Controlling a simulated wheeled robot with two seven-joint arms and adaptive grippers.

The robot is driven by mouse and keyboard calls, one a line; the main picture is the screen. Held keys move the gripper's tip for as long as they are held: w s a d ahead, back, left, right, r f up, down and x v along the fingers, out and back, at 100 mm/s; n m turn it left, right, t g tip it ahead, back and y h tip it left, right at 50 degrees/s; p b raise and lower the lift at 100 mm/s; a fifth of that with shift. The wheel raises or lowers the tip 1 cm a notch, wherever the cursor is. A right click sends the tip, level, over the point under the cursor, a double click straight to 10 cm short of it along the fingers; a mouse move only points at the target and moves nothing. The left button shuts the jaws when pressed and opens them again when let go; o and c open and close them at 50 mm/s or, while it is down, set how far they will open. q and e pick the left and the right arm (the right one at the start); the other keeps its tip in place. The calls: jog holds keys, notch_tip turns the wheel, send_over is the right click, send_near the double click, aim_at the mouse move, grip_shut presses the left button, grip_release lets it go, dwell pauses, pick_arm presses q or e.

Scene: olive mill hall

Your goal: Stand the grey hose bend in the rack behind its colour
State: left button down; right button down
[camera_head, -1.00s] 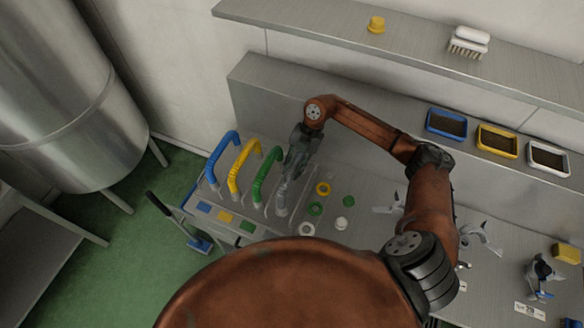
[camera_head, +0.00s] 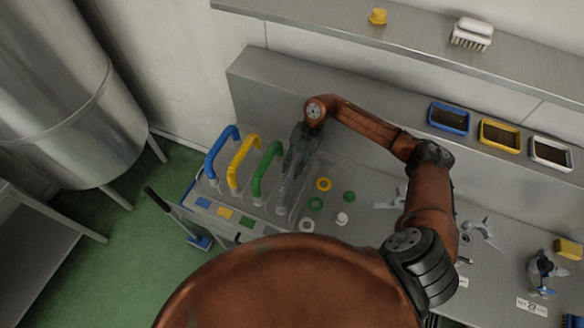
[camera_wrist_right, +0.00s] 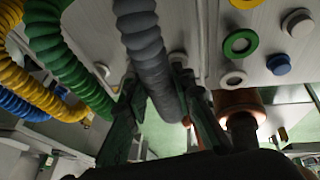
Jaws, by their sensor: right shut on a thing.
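The grey hose bend (camera_wrist_right: 148,48) is ribbed and runs between the fingers of my right gripper (camera_wrist_right: 165,105), which is shut on it. In the head view the right gripper (camera_head: 296,158) is at the right of the rack, and the grey bend (camera_head: 283,192) shows below it, its lower end close to the rack's right end. Whether that end is seated cannot be told. Blue (camera_head: 215,150), yellow (camera_head: 238,162) and green (camera_head: 263,170) bends stand in a row to its left. Blue (camera_head: 203,202), yellow (camera_head: 224,212) and green (camera_head: 246,222) colour plates lie in front of them.
Yellow (camera_head: 323,185), green (camera_head: 315,204) and white (camera_head: 306,225) rings and small caps lie right of the rack. Blue (camera_head: 448,118), yellow (camera_head: 498,134) and white (camera_head: 550,152) trays stand along the back ledge. A brush (camera_head: 471,34) lies on the upper shelf.

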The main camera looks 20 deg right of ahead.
jog(key=shift+f, duration=0.15)
jog(key=c, duration=1.6)
grip_release()
jog(key=shift+o, duration=0.7)
jog(key=shift+f, duration=0.1)
jog(key=o, duration=0.5)
jog(key=shift+c, duration=0.2)
notch_tip(320, 180, up, 8)
jog(key=p, duration=0.5)
jog(key=shift+p, duration=0.4)
